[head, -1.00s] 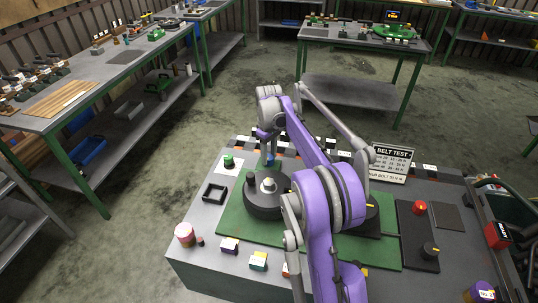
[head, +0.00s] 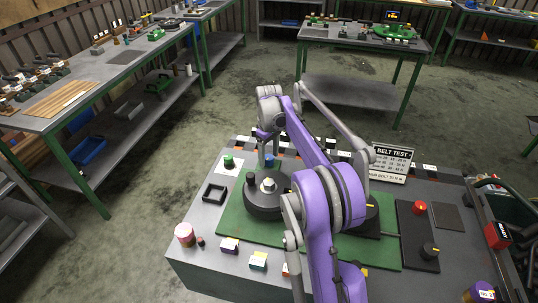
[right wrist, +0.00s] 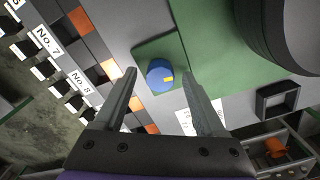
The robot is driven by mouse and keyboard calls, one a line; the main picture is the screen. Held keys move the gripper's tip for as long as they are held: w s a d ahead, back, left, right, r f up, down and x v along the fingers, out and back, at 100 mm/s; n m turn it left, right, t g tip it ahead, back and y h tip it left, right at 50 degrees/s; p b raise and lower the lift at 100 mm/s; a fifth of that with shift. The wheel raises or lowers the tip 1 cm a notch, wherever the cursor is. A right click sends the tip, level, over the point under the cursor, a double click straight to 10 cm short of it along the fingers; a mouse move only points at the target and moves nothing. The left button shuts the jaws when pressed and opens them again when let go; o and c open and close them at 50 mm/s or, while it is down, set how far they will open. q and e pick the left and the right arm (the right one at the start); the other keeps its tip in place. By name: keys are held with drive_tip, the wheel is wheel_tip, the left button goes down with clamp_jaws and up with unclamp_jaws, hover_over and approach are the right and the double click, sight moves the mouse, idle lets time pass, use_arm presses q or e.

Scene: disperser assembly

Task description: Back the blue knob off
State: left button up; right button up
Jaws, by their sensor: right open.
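The blue knob (right wrist: 160,76) is round with a yellow mark and sits on a small green plate (right wrist: 150,52) in the right wrist view. In the head view the blue knob (head: 269,160) shows just behind the black round drum (head: 263,208). My right gripper (right wrist: 159,80) is open, with one finger on each side of the knob in the picture. I see no finger touching it, but the height gap is hard to judge. In the head view my right arm hides much of the bench's middle. My left gripper is out of view.
The drum stands on a green mat (head: 233,222) close to the knob. A black square frame (head: 214,193) and a green knob (head: 229,161) are to the left. A "BELT TEST" sign (head: 392,162) and a red knob (head: 420,207) are to the right.

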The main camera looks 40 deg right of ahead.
sight(269, 157)
wheel_tip(269, 157, up, 11)
drive_tip(key=shift+p, duration=0.45)
drive_tip(key=shift+s+f, duration=0.1)
drive_tip(key=shift+f, duration=0.1)
